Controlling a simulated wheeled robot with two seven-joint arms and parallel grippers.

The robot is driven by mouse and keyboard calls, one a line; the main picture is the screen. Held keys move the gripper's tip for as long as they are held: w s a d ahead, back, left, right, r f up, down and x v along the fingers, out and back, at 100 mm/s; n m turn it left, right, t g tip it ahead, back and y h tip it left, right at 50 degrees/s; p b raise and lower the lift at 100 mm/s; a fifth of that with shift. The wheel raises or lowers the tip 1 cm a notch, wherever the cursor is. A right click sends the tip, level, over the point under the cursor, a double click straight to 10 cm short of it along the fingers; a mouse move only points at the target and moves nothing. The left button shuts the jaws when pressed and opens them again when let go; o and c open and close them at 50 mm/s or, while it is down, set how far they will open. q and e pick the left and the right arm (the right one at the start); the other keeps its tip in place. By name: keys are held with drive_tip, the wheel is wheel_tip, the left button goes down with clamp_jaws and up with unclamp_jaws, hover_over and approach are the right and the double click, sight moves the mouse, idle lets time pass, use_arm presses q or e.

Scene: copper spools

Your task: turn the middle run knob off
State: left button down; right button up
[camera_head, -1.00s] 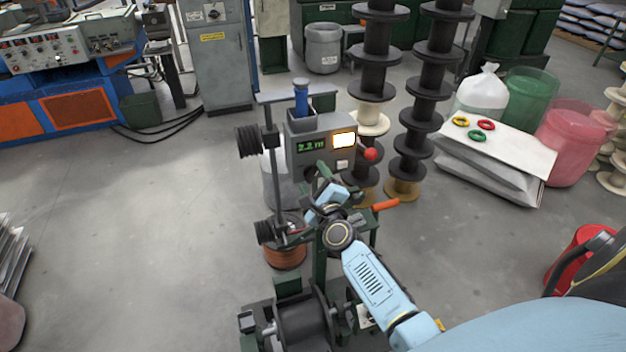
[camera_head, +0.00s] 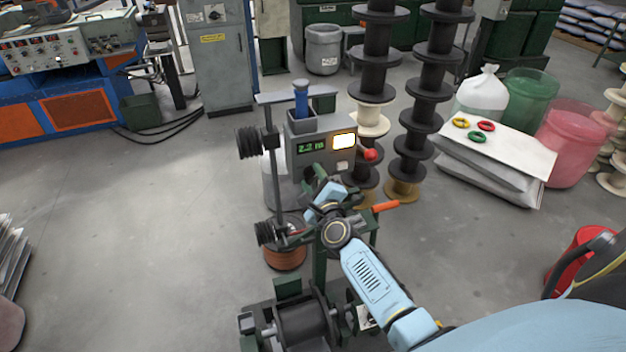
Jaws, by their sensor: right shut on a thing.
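The middle machine is a grey box (camera_head: 303,130) with a green digital readout (camera_head: 311,147), a lit white panel (camera_head: 344,141) and a red ball (camera_head: 370,155) at its right side. My right gripper (camera_head: 317,181) is at the lower front of this box, below the readout. Its jaws are shut on the run knob, which is mostly hidden behind the gripper and wrist, so its setting cannot be read. My left gripper is not in view.
Stacks of black spools (camera_head: 427,85) stand behind and right of the machine. A copper spool (camera_head: 285,256) sits low at its left. An orange handle (camera_head: 386,207) sticks out to the right of my wrist. Open floor lies left.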

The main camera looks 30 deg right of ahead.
drive_tip(key=n+p, duration=0.2)
drive_tip(key=n, duration=0.4)
drive_tip(key=shift+f+n, duration=0.1)
drive_tip(key=shift+n, duration=0.2)
drive_tip(key=n+p, duration=0.1)
drive_tip(key=n, duration=0.3)
drive_tip(key=shift+f, duration=0.1)
drive_tip(key=shift+f+n+p, duration=0.1)
drive_tip(key=shift+n+p, duration=0.3)
drive_tip(key=shift+n, duration=1.1)
drive_tip(key=o, duration=1)
drive_tip(key=p+v, duration=0.1)
drive_tip(key=v, duration=1.2)
drive_tip(key=shift+s, duration=0.25)
